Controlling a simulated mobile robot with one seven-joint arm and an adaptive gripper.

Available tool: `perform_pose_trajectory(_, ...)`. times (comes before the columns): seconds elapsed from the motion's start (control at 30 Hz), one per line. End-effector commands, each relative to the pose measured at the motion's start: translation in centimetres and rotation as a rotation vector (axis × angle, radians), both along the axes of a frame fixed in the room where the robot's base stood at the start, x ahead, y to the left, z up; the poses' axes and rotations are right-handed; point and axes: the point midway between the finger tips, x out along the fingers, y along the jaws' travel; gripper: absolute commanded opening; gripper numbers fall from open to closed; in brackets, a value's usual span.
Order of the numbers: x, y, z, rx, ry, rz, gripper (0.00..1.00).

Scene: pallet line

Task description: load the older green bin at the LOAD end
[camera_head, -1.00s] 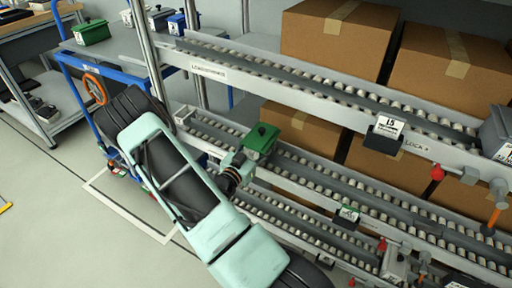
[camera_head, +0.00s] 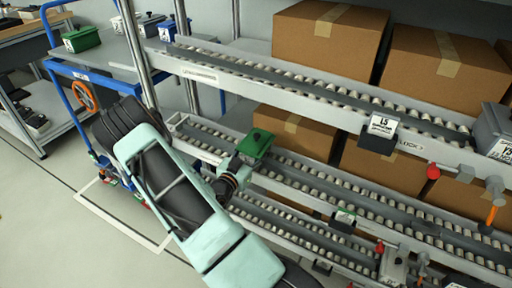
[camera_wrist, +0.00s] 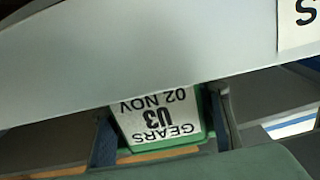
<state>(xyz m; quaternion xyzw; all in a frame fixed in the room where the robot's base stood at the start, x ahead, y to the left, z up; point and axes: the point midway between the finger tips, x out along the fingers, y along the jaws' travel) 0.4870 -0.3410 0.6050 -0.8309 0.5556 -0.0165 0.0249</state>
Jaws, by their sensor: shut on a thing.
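My gripper (camera_head: 238,164) is shut on a green bin (camera_head: 255,144) at the left part of the middle roller lane (camera_head: 310,174). In the wrist view, the bin's white label (camera_wrist: 160,118) reads "GEARS U3 02 NOV" upside down, with a dark finger on each side. I cannot tell whether the bin touches the rollers. A pale beam hides its upper part in the wrist view. Another green bin (camera_head: 82,40) stands on the blue-framed cart at the upper left; its date is too small to read.
An upper roller lane (camera_head: 300,88) runs above the held bin, and a lower one (camera_head: 300,232) below it. Large cardboard boxes (camera_head: 325,42) stand behind. A grey bin (camera_head: 495,130) is at the upper lane's right end. A blue bin (camera_head: 153,27) is on the cart.

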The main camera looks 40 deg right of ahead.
Motion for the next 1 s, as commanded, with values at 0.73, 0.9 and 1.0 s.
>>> perform_pose_trajectory(0.73, 0.01, -0.02, -0.48, -0.002, -0.001, 0.000, 0.68)
perform_pose_trajectory(0.9, 0.01, -0.01, -0.53, -0.001, 0.000, 0.000, 0.68)
perform_pose_trajectory(1.0, -0.03, 0.13, -0.72, 0.002, 0.002, 0.001, 0.68)
